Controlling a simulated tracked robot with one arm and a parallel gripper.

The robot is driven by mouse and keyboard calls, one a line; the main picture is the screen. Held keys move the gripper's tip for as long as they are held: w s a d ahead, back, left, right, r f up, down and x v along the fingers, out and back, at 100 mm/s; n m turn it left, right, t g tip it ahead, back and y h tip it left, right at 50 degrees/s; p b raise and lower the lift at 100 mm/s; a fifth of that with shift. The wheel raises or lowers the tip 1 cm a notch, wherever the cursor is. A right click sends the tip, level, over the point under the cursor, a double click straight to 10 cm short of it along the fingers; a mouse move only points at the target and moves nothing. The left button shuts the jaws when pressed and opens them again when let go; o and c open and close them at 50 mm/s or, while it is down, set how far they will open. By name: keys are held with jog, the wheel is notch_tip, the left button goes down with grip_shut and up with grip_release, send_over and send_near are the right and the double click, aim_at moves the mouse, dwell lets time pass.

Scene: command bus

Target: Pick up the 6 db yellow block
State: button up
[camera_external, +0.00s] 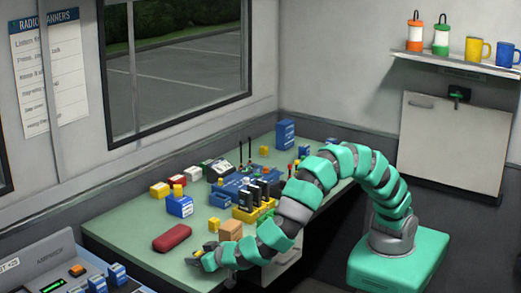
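My gripper (192,261) is at the end of my green and grey arm, low near the front edge of the green table (125,232). Its dark fingertips are small, and I cannot tell whether they are open or shut. Several yellow blocks are in view, and no label is readable, so I cannot tell which is the 6 db one. A small yellow block (213,225) stands left of a tan block (231,229). A yellow block (178,190) sits on a blue box (180,206).
A dark red case (172,238) lies left of my gripper. A blue unit with yellow and black parts (250,195) crowds the table's middle. Red, yellow and white boxes (176,180) line the window side. A grey console (60,270) is at the lower left.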

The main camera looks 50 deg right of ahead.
jog(key=shift+c, duration=0.8)
